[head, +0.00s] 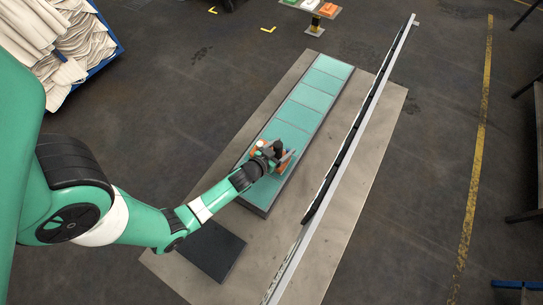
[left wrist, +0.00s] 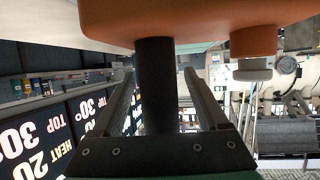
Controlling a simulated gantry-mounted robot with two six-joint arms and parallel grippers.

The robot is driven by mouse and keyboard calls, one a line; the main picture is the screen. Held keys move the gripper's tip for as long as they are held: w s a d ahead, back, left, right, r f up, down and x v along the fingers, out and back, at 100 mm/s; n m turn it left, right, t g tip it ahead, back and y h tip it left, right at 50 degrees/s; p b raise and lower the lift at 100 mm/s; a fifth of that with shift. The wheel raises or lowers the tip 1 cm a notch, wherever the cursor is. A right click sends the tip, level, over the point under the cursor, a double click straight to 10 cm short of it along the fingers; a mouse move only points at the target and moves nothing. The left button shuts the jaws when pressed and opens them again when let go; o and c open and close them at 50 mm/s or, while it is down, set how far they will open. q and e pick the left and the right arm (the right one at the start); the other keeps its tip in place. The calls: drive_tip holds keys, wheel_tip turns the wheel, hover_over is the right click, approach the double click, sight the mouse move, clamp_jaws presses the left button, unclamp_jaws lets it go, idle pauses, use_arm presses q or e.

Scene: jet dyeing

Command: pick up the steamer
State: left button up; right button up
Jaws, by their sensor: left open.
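The steamer (head: 260,148) shows in the head view as a small orange and black thing at the green-topped bench, partly hidden by my left gripper (head: 283,158). In the left wrist view its orange body (left wrist: 180,18) fills the top, with a dark upright post (left wrist: 155,85) below it. My left gripper (left wrist: 160,88) is open, with one finger on each side of the post in that picture. Gaps show between the fingers and the post. I cannot tell how deep the post sits between the fingers. My right gripper is not in view.
The long bench (head: 300,95) has pale green panels. A long rail (head: 350,140) runs along its right side. A dark square mat (head: 212,250) lies at its near end. A blue-framed bin of cream cloth (head: 85,45) stands upper left. Open floor lies left of the bench.

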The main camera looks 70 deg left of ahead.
use_arm(q)
clamp_jaws()
idle(1.2)
drive_tip(key=shift+r, duration=0.15)
